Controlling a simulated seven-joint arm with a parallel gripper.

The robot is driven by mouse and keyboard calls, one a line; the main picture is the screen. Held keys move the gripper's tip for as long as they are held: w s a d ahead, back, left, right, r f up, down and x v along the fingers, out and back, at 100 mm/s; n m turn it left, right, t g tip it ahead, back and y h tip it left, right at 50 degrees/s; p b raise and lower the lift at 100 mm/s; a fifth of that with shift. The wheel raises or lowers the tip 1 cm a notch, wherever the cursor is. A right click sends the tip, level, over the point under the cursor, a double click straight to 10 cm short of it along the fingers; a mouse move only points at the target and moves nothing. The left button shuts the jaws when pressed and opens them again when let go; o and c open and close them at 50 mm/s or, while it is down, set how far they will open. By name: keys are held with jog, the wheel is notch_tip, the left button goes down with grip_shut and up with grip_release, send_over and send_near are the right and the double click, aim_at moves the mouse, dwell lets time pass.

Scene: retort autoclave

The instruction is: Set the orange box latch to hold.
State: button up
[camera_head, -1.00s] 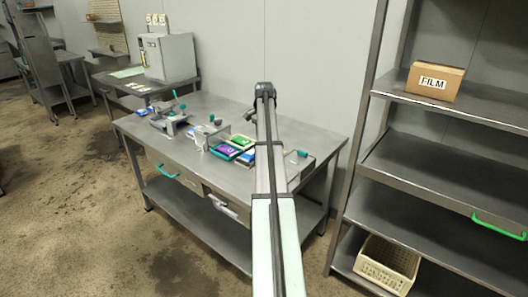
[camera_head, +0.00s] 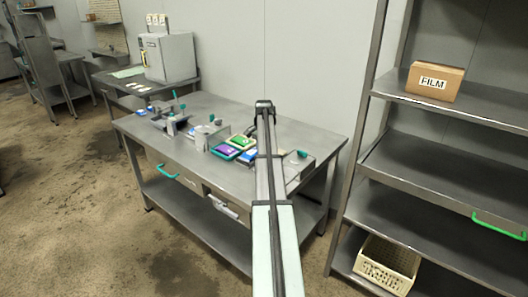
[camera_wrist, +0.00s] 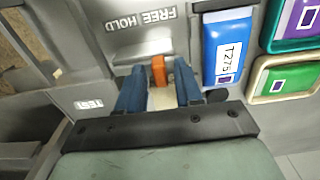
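The orange latch (camera_wrist: 158,70) shows in the wrist view as a small upright tab on a grey metal box (camera_wrist: 97,55). The upside-down words FREE and HOLD are printed on the box beyond it. The tab stands on the side of the word FREE, at the right of the pair. My gripper (camera_wrist: 160,78) is open, with one blue finger on each side of the tab. A narrow gap seems to show on both sides; contact is unclear. In the head view my arm hides the latch and fingers.
The word TEST is on the box at left. In the head view, metal fixtures (camera_head: 205,135) stand on the steel table (camera_head: 316,133), whose back right is clear.

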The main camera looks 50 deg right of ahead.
grip_shut()
dwell(0.3)
jog(key=shift+s, duration=2)
jog(key=shift+o, duration=0.8)
grip_release()
notch_tip(320, 180, up, 14)
jog(key=shift+f, duration=0.1)
